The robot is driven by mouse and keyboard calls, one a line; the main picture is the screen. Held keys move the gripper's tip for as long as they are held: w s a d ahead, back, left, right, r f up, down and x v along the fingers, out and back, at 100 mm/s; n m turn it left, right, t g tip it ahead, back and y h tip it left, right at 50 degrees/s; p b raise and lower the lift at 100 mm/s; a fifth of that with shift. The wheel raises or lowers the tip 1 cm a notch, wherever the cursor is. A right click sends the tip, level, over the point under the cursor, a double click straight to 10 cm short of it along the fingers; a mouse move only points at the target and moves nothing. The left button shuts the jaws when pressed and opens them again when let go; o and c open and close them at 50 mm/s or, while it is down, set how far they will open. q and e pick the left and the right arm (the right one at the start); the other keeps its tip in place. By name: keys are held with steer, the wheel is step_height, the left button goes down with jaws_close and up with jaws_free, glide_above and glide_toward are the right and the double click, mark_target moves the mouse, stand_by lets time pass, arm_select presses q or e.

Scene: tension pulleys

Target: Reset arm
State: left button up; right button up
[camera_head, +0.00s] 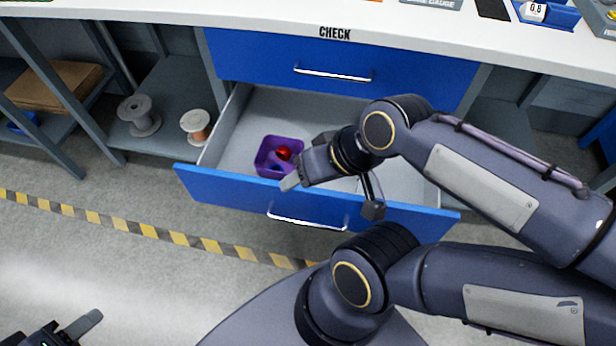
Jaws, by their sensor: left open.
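One finger is near a purple box (266,160) in the drawer, and the other hangs over the drawer front. Whether they touch the drawer cannot be told. The box holds a red item (283,153), partly hidden in it. My other gripper (80,325) is cut off at the bottom left corner, with one finger clearly showing over the floor.
A closed upper drawer (345,75) sits under the white worktop (270,18), marked CHECK. Two spools (138,115) and (195,125) stand on a grey shelf at left, near a cardboard box (55,85). Yellow-black tape (150,230) crosses clear floor.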

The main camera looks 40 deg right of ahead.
steer(key=shift+s+a+f+n, duration=0.15)
steer(key=shift+s+a+n, duration=0.1)
steer(key=shift+s+n, duration=0.05)
arm_select(q)
steer(key=shift+r, duration=0.1)
